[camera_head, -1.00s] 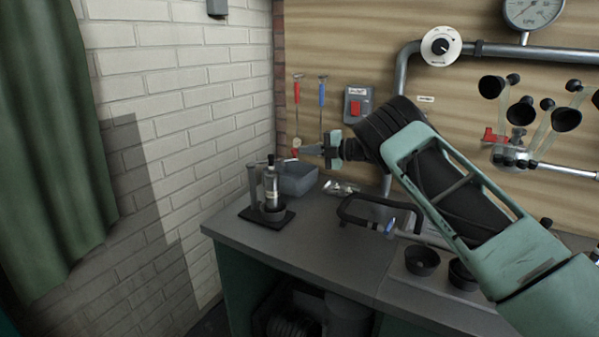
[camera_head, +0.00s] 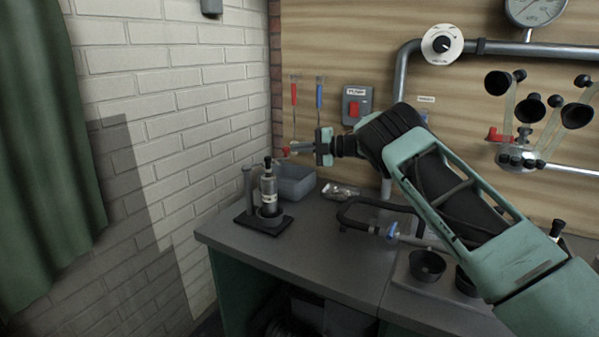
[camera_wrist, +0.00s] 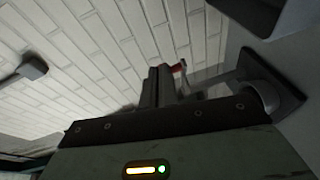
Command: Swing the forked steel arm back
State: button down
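The forked steel arm belongs to the small stand at the bench's left end. In the wrist view a grey bar (camera_wrist: 228,78) runs from the stand's round post toward a red tip (camera_wrist: 179,66) beside my fingers. The fork itself is hard to make out. In the head view the upright post (camera_head: 248,186) stands beside a bottle (camera_head: 268,188) with a dark top, set in a cup on the dark base plate. My gripper (camera_head: 296,149) points left above the stand, close to a red end. Its fingers look together with nothing between them; contact with the red end is unclear.
A grey bin (camera_head: 296,182) sits behind the stand, under my gripper. A black hose handle (camera_head: 365,212) and cups (camera_head: 427,266) lie to the right on the bench. The brick wall (camera_head: 180,130) is close on the left.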

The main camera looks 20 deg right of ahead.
jog(key=b+v, duration=0.2)
jog(key=v, duration=1)
jog(key=shift+b, duration=0.4)
